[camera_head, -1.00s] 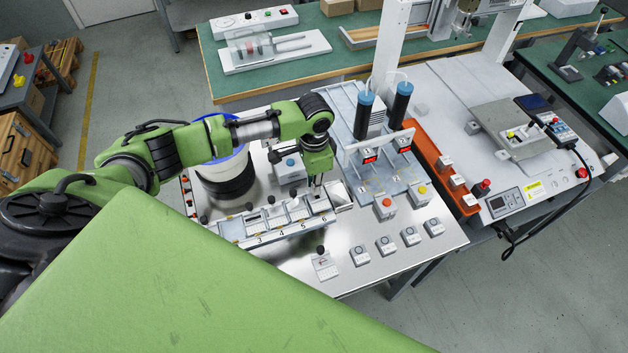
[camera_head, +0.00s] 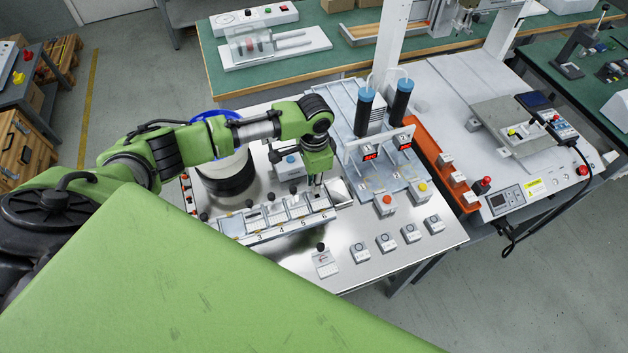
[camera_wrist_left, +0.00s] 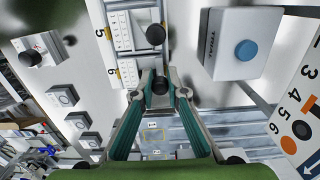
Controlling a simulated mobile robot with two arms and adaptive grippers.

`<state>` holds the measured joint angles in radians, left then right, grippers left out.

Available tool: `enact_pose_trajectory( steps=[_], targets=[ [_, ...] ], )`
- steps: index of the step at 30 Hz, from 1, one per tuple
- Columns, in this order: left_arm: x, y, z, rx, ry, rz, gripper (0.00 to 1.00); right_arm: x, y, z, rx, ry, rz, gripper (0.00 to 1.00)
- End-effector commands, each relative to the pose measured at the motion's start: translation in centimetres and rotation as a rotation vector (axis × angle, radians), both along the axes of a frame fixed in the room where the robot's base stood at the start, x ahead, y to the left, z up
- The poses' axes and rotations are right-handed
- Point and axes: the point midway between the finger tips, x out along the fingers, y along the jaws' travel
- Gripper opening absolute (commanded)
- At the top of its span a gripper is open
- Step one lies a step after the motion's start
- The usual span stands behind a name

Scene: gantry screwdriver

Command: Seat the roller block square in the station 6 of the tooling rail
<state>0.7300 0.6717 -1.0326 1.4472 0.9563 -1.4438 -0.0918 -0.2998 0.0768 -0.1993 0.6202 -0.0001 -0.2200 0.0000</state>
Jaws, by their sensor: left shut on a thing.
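The tooling rail (camera_head: 262,236) is a pale strip with numbered stations on the steel table, and it also shows in the left wrist view (camera_wrist_left: 118,12). My left gripper (camera_head: 316,184) points down over its station 6 end. In the left wrist view my left gripper (camera_wrist_left: 160,88) is shut around a black knob (camera_wrist_left: 160,84), seemingly that of the roller block. The block's body is mostly hidden by the fingers, so I cannot tell whether it sits square or fully down. The label 6 is beside it. My right gripper is not in view.
A grey box with a blue button (camera_wrist_left: 246,50) stands close beside the rail. Another black knob (camera_wrist_left: 155,34) stands near station 5. A fixture with two blue-capped cylinders (camera_head: 367,98) stands right of the gripper. Small grey boxes (camera_head: 386,243) sit in front; bare table lies between.

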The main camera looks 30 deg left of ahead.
Motion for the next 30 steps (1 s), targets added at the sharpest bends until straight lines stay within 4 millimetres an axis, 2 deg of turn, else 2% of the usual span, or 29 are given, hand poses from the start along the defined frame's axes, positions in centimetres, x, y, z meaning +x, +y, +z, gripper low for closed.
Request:
enact_pose_trajectory(
  steps=[5,6,8,20,23,30],
  targets=[
    [0.0,0.0,-0.4,-0.001,-0.001,0.0,0.0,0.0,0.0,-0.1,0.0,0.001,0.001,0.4],
    [0.0,0.0,-0.3,-0.001,-0.001,0.0,0.21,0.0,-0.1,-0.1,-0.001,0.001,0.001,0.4],
    [0.0,0.0,-0.3,-0.001,-0.001,0.0,0.33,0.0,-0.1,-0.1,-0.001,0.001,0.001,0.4],
    [0.0,0.0,0.1,-0.001,-0.001,0.0,0.33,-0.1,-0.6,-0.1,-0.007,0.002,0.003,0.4],
    [0.1,-0.1,1.3,-0.002,-0.002,0.0,0.33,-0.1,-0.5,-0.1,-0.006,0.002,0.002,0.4],
    [0.1,0.0,6.4,-0.001,-0.004,-0.001,0.33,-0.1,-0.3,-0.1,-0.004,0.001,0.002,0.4]
  ],
)
